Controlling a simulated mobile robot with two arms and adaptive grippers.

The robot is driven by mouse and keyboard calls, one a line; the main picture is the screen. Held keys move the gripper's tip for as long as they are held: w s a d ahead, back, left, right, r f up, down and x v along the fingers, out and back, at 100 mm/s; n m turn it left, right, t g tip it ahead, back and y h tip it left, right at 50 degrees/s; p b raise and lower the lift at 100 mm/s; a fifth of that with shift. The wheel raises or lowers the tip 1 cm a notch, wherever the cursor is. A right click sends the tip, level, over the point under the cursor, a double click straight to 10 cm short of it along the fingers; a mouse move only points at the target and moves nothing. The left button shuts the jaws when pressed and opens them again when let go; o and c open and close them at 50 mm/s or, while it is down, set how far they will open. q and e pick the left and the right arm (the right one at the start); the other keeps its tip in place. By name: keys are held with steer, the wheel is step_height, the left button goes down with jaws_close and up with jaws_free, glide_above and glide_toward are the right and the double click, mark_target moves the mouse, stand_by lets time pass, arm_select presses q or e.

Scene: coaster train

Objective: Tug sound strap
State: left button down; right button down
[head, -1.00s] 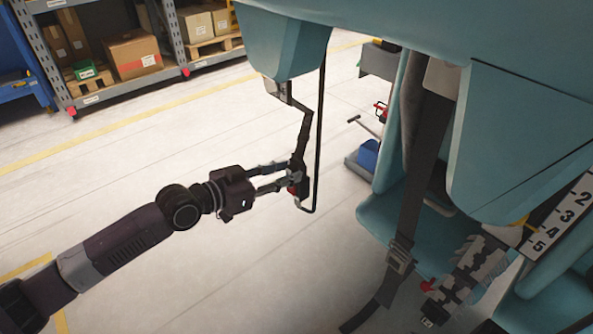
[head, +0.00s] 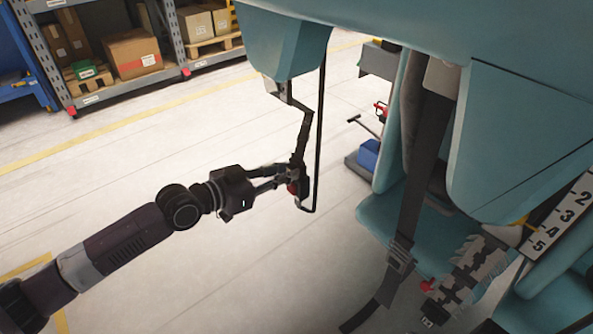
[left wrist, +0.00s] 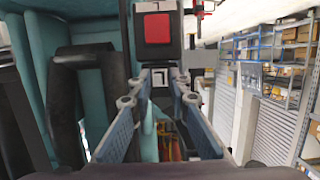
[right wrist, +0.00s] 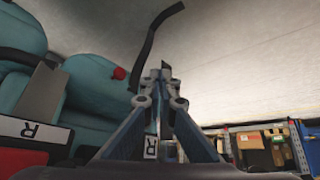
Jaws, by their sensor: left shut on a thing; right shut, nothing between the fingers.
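A thin black strap (head: 304,132) hangs from the underside of a teal seat part in the head view. A dark buckle with a red button (left wrist: 157,28) is at its lower end. My left gripper (head: 288,180) is shut on this buckle; the fingers partly hide it. A wider dark strap (head: 410,200) hangs in front of another teal seat, with a metal adjuster (head: 399,258) and a loose tail.
A thin black bar (head: 319,130) runs down just beside the held buckle. Teal seats (head: 530,120) fill the right and top. Open floor (head: 200,135) is at left, with shelving (head: 165,60) beyond.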

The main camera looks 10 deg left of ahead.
arm_select(q)
steer(key=shift+w+r, duration=0.1)
steer(key=shift+r, duration=0.25)
arm_select(e)
steer(key=shift+s+d+f+g, duration=0.15)
steer(key=shift+s+f+g, duration=0.05)
steer(key=shift+s, duration=0.2)
steer(key=shift+s+d+f+g, duration=0.1)
steer(key=shift+s+f+g, duration=0.1)
steer(key=shift+s, duration=0.2)
stand_by(0.4)
arm_select(q)
steer(key=c, duration=1.9)
jaws_free()
steer(key=shift+o, duration=0.8)
steer(key=shift+f, duration=0.15)
arm_select(e)
steer(key=shift+r, duration=0.1)
steer(key=shift+a, duration=0.1)
arm_select(q)
steer(key=v, duration=1.2)
